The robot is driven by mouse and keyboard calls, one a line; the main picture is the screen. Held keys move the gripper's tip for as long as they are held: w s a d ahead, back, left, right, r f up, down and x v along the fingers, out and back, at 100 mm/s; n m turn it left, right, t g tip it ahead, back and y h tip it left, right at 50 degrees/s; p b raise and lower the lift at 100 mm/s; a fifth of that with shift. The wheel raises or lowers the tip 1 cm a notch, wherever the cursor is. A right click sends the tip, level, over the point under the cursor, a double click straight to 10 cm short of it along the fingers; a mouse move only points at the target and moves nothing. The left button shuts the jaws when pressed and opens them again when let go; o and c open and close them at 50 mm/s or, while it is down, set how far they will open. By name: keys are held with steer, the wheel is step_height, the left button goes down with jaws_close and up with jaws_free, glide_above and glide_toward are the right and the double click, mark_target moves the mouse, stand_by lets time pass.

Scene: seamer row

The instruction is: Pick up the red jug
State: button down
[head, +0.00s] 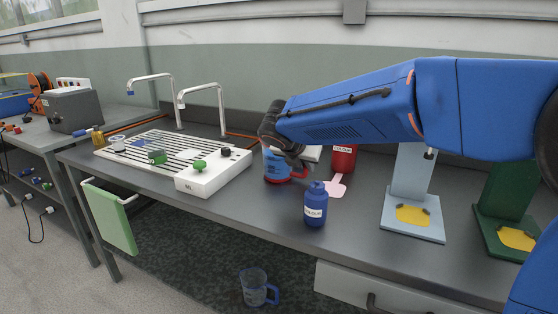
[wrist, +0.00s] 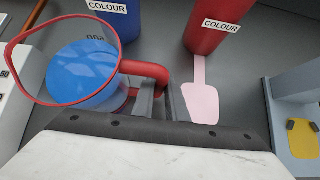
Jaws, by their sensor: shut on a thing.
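The red jug (head: 272,164) is a clear jug with a red rim and red handle, and it shows blue inside. In the wrist view the jug (wrist: 88,80) is at the upper left, with its handle (wrist: 148,70) pointing right toward my fingers. My gripper (wrist: 162,102) is shut on the handle. In the head view my gripper (head: 298,160) is at the jug's right side, and my arm hides the jug's top. The jug's base is at the grey counter; I cannot tell whether it touches.
A pink scraper (wrist: 200,100) lies on the counter. Stands (head: 413,228) are at right, a white ML box (head: 213,173) at left. A blue-handled jug (head: 255,287) is below.

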steer(key=shift+r, duration=0.1)
stand_by(0.3)
steer(key=shift+r, duration=0.5)
steer(key=shift+s+a+r, duration=0.1)
steer(key=shift+s+r, duration=0.05)
steer(key=shift+r, duration=0.5)
steer(key=shift+s+a+r, duration=0.1)
steer(key=shift+r, duration=0.5)
steer(key=s+a, duration=0.2)
steer(key=s, duration=0.3)
steer(key=s+a, duration=0.2)
steer(key=s, duration=0.3)
steer(key=s+a, duration=0.2)
steer(key=s, duration=0.4)
steer(key=shift+a, duration=0.2)
steer(key=shift+s, duration=0.1)
